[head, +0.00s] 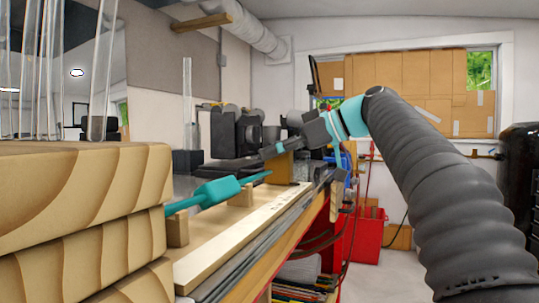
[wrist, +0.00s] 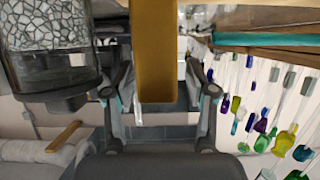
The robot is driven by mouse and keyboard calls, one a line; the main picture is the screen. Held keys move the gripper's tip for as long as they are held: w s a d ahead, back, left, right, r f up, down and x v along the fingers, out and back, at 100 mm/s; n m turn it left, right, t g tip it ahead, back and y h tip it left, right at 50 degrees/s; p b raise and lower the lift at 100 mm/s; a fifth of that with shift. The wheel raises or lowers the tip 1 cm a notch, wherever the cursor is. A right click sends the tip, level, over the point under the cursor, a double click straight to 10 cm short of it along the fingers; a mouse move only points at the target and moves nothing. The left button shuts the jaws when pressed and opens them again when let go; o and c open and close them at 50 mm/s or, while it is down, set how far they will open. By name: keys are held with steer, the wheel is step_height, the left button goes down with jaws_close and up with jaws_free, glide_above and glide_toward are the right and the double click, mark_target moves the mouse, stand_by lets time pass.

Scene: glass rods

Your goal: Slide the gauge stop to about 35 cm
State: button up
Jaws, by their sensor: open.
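The gauge is a long pale wooden board (head: 232,240) along the bench's front edge, with small dark marks on it too small to read. An ochre upright block (head: 285,167), which looks like the gauge stop, stands toward its far end. In the wrist view the block (wrist: 156,50) comes down from the top between the two fingers. My gripper (head: 274,150) is at the block's top in the head view. Its fingers (wrist: 158,90) are open, one on each side of the block, with gaps showing. Whether either finger touches it I cannot tell.
A teal-handled tool (head: 217,192) lies across small wooden supports (head: 242,196) beside the gauge. Stacked wooden blocks (head: 85,200) and upright glass rods fill the near left. Dark equipment (head: 237,130) stands behind. Coloured glass pieces (wrist: 262,125) show at right in the wrist view.

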steer(key=v, duration=1)
